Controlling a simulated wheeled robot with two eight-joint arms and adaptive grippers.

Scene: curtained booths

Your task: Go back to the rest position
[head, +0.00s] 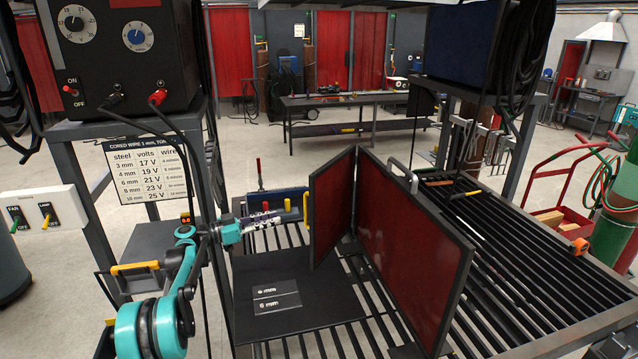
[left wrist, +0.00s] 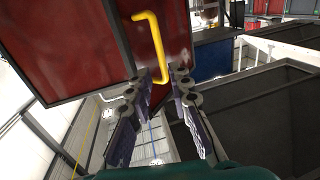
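My left gripper (head: 290,208) reaches in from the left in the head view, over the slatted bench and just left of the hinged red screen (head: 412,240). A yellow handle (head: 305,208) on the screen's left panel is right at its fingertips. In the left wrist view, the two fingers of my left gripper (left wrist: 165,77) stand apart with a gap between the tips. The yellow handle (left wrist: 157,45) shows just beyond that gap, its lower end close to the tips. I cannot tell whether they touch. My right gripper is not in view.
A black plate (head: 285,275) with two small labelled cards lies on the slatted bench (head: 500,250). A welding power unit (head: 118,50) stands at the left on a frame. A red trolley (head: 575,200) with a green cylinder is at the right. Concrete floor is open behind.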

